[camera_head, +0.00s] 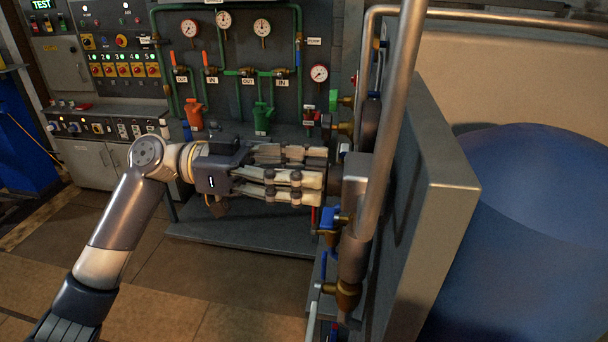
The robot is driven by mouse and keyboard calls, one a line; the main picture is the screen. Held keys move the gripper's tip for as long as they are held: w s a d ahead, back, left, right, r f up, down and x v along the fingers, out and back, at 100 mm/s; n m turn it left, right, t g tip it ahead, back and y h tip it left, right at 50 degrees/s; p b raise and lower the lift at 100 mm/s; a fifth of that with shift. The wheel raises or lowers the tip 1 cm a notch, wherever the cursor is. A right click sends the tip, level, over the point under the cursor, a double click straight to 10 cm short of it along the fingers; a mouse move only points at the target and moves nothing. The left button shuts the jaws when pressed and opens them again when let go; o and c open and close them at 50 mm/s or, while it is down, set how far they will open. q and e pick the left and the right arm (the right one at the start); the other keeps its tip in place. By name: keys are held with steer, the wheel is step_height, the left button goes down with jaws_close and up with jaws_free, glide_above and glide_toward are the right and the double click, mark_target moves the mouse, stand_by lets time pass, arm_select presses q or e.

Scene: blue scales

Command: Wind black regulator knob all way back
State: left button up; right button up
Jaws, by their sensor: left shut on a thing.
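My left gripper (322,178) reaches in from the left, its long pale fingers pointing right. It is shut on the black regulator knob (335,174), of which only a dark sliver shows between the fingertips and the grey regulator body (357,185). The fingers hide the rest of the knob, so how far it is turned cannot be told. The regulator body sits against the vertical metal pipe (393,120). My right gripper is not in view.
A blue-handled valve (329,222) lies just below the fingers. Behind stands a panel with green pipes (299,45) and gauges (319,73). A grey slab (440,190) and a blue tank (545,235) fill the right. The floor (235,295) at lower left is clear.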

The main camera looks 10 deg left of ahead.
arm_select(q)
steer(key=shift+w+f+n+p, duration=0.1)
steer(key=shift+n+p, duration=0.8)
steer(key=shift+n, duration=2.05)
steer(key=shift+w+f+n+p, duration=0.1)
steer(key=shift+n+p, duration=0.8)
steer(key=shift+n, duration=2)
steer(key=shift+w+f+n+p, duration=0.1)
steer(key=shift+n+p, duration=0.8)
steer(key=shift+n, duration=2.05)
steer(key=o, duration=1)
steer(key=shift+o, duration=0.4)
steer(key=a, duration=1.2)
